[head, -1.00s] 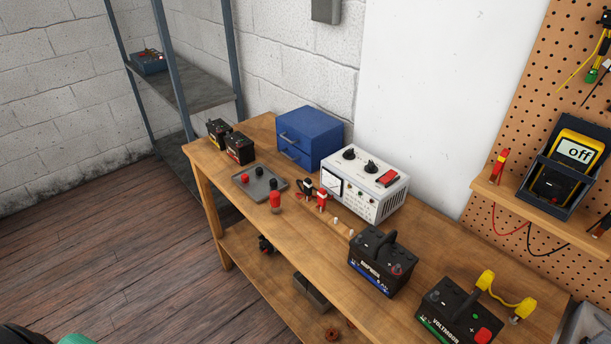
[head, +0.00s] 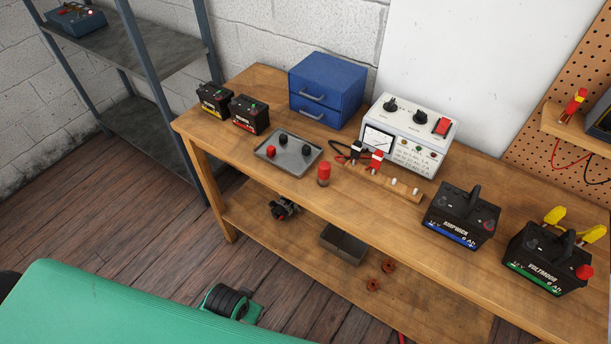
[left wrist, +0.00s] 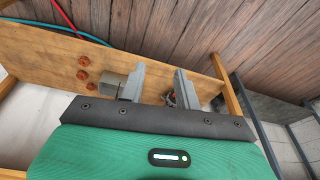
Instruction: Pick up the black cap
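A shallow grey tray (head: 262,154) lies on the workbench. It holds two black caps, one at the back (head: 283,138) and one at the right (head: 306,149), and a red cap (head: 270,151) at the left. The frames do not show which black cap is meant. My left gripper (left wrist: 160,82) is open and empty in the left wrist view, with a clear gap between its grey fingers. That view shows the bench's lower shelf, not the tray. My right gripper is in no view.
A taller red-topped piece (head: 324,175) stands right of the tray. Two small batteries (head: 230,112), a blue drawer cabinet (head: 325,90) and a white tester (head: 410,132) stand behind. Larger batteries (head: 461,216) stand at right. The lower shelf holds a grey bin (head: 343,244).

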